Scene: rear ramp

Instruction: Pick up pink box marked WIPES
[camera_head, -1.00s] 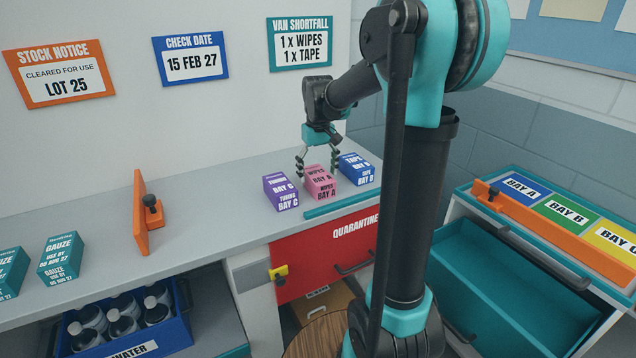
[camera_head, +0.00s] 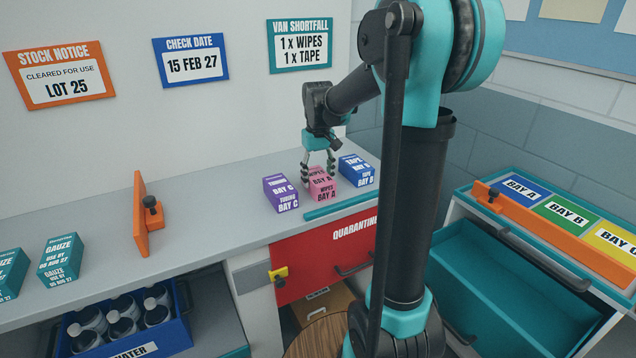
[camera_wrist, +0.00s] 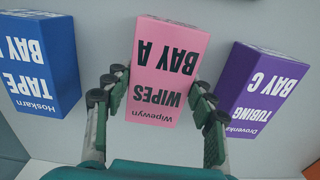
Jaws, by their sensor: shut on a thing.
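The pink box marked WIPES, BAY A (camera_head: 323,188) stands on the grey counter between a purple box and a blue box. It also shows in the middle of the wrist view (camera_wrist: 168,62). My gripper (camera_head: 318,172) is over the pink box from above. In the wrist view its fingers (camera_wrist: 158,98) lie against the two sides of the box and are shut on it. The box appears to rest on the counter.
The purple TUBING box (camera_head: 281,193) and blue TAPE box (camera_head: 356,171) stand close on either side. A teal strip (camera_head: 342,207) edges the counter in front. An orange upright plate (camera_head: 140,215) and GAUZE boxes (camera_head: 60,259) stand left. An open teal drawer (camera_head: 510,290) is at right.

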